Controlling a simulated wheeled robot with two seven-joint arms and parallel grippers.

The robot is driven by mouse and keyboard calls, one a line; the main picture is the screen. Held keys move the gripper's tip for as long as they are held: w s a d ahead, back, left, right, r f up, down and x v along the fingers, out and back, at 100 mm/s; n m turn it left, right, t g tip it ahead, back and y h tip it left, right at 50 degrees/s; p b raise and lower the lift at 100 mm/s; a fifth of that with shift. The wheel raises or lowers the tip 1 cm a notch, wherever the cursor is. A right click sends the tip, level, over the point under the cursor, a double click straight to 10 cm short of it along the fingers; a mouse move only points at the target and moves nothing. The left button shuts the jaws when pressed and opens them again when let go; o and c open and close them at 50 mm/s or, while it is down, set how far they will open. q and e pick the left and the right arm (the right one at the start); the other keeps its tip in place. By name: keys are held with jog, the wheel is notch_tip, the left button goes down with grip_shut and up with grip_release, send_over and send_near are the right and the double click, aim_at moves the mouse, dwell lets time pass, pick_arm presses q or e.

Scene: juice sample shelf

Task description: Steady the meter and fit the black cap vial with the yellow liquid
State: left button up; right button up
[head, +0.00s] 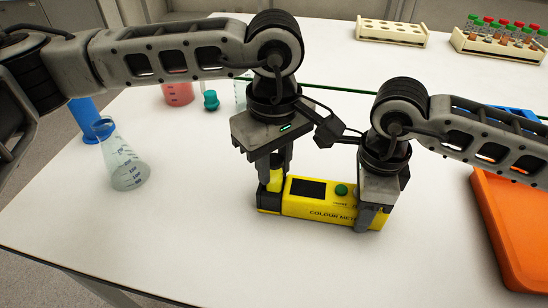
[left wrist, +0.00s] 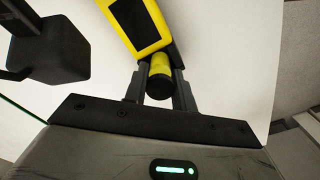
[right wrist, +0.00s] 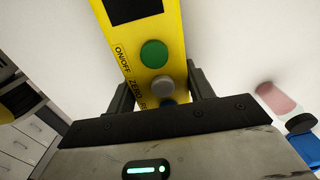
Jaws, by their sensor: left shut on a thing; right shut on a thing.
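The yellow colour meter (head: 310,205) lies on the white table, with a dark screen and a green button facing up. My right gripper (right wrist: 162,95) is shut across the meter's right end, near the ON/OFF and ZERO buttons. My left gripper (left wrist: 160,72) is shut on the vial (left wrist: 160,63), which has yellow liquid and a black cap (left wrist: 159,87). In the head view the vial's yellow (head: 275,180) shows between the left fingers at the meter's dark left end. I cannot tell how far it sits in the meter.
A glass flask (head: 123,160), a blue cylinder (head: 88,122), a red beaker (head: 178,94) and a teal object (head: 211,100) stand at the left. An orange tray (head: 515,225) lies at the right. Two racks (head: 392,32) (head: 495,48) stand at the back. The table front is clear.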

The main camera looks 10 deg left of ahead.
aim_at(275, 160)
pick_arm(q)
jog(key=shift+f, duration=1.1)
dwell(0.5)
jog(key=o, duration=0.9)
jog(key=shift+c, duration=0.2)
jog(key=shift+o, duration=1)
jog(key=shift+f, duration=0.1)
jog(key=shift+s, duration=0.1)
jog(key=shift+a, duration=0.1)
jog(key=r, duration=1.2)
jog(key=shift+d+r, duration=0.2)
jog(key=shift+r, duration=0.15)
